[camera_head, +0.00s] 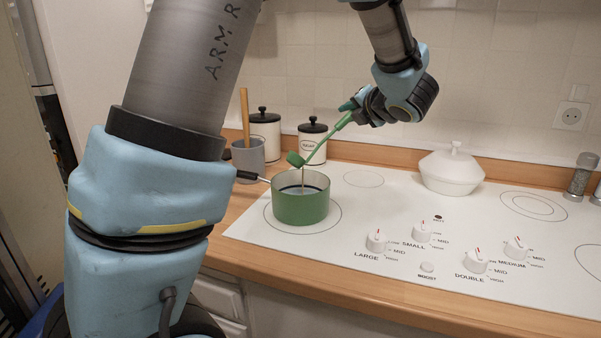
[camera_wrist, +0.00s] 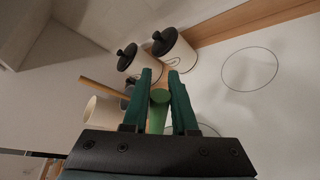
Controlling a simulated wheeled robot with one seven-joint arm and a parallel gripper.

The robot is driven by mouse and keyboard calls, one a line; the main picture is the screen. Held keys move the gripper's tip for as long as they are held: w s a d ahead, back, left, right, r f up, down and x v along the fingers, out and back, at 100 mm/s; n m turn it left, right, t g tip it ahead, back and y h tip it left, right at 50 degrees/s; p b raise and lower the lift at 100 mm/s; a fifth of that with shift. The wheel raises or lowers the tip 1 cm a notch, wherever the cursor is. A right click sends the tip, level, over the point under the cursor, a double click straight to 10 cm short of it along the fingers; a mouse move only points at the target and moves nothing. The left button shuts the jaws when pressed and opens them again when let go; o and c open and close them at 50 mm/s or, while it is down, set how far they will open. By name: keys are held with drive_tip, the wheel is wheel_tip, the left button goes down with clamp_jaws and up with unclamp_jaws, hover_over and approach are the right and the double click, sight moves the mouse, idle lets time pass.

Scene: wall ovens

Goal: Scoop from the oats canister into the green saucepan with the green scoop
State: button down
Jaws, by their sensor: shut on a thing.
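My gripper (camera_head: 352,110) is shut on the green scoop (camera_head: 328,137) by its handle, above and to the right of the green saucepan (camera_head: 300,208). The scoop's bowl (camera_head: 295,159) hangs tilted over the saucepan's back rim. A thin brown streak (camera_head: 303,180) runs from the bowl down into the saucepan. In the wrist view the scoop (camera_wrist: 158,108) lies between the two fingers (camera_wrist: 160,85). A white canister with a black lid (camera_head: 312,146) stands behind the saucepan; its label is too small to read surely. A larger white canister (camera_head: 264,135) stands left of it.
A grey pot (camera_head: 248,158) with a wooden handle (camera_head: 244,115) stands left of the saucepan. The saucepan's dark handle (camera_head: 250,176) points left. A white lidded dish (camera_head: 452,172) sits at the back of the white hob (camera_head: 400,210). Several knobs stand along the hob's front.

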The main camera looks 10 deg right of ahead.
drive_tip(key=shift+w+d+f+m+g+y+p, duration=0.2)
drive_tip(key=shift+d+f+m+p, duration=0.35)
drive_tip(key=shift+p, duration=0.9)
drive_tip(key=shift+w+d+f+m+g+y+p, duration=0.25)
drive_tip(key=shift+f+p, duration=0.55)
drive_tip(key=shift+p, duration=0.7)
drive_tip(key=shift+w+d+f+m+g+y+p, duration=0.15)
drive_tip(key=shift+d+f+m+p, duration=0.4)
drive_tip(key=shift+p, duration=0.9)
drive_tip(key=shift+w+d+f+m+g+y+p, duration=0.15)
drive_tip(key=shift+f+m+y+p, duration=0.1)
drive_tip(key=shift+f+p, duration=0.55)
drive_tip(key=shift+a+f+m+g+y+p, duration=0.15)
drive_tip(key=shift+f+p, duration=0.3)
drive_tip(key=shift+p, duration=0.55)
drive_tip(key=shift+d+f+m+y+p, duration=0.1)
drive_tip(key=shift+f+m+y+p, duration=0.4)
drive_tip(key=shift+f, duration=0.65)
idle(0.6)
